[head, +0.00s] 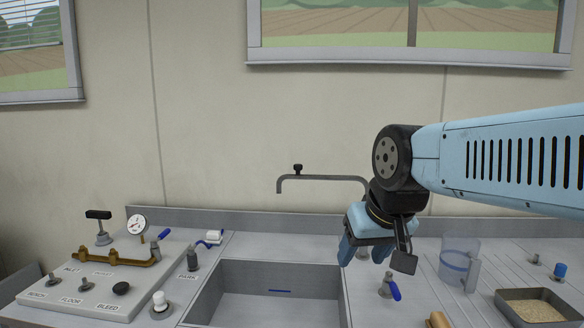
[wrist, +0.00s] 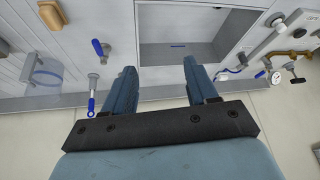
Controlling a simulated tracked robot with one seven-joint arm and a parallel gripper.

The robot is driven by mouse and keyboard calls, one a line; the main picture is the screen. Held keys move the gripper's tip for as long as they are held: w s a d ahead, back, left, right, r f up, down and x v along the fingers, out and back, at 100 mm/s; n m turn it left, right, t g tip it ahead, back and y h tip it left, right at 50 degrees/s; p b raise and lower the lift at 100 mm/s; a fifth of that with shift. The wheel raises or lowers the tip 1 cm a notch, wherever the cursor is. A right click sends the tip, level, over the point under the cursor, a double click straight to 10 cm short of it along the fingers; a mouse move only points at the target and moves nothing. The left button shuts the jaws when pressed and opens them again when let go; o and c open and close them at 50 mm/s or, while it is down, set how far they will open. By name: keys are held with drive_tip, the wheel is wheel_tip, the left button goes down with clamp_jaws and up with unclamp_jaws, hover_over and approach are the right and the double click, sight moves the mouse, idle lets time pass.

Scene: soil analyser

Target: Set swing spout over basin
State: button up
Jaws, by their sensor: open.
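The swing spout (head: 325,178) is a thin grey tube in the head view. It runs level in front of the wall, with a black knob (head: 297,169) near its left end and a short downturned tip. Its right end bends down behind my gripper, which hides the post. The basin (head: 225,281) is a grey sunken sink below; it also shows in the wrist view (wrist: 150,51), where no tube crosses its visible part. My gripper (head: 363,254) is open and empty, right of the spout's tip in the picture. Its fingers also show in the wrist view (wrist: 158,75).
A blue-handled tap (head: 390,287) stands right of the basin. A clear jug (head: 458,262) and a soil tray (head: 540,294) lie farther right. A panel with brass pipework (head: 115,256) and a gauge (head: 136,224) is at left. The air above the basin's left part looks clear.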

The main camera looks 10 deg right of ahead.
drive_tip(key=w+a+m+g+y, duration=0.1)
drive_tip(key=w+a+m+y, duration=0.4)
drive_tip(key=w+a+m, duration=0.1)
drive_tip(key=m+t+y, duration=0.3)
drive_tip(key=m+t, duration=0.9)
drive_tip(key=m, duration=1.2)
approach(301, 167)
drive_tip(key=x, duration=1.1)
drive_tip(key=shift+w+a, duration=0.1)
drive_tip(key=shift+w, duration=0.15)
clamp_jaws()
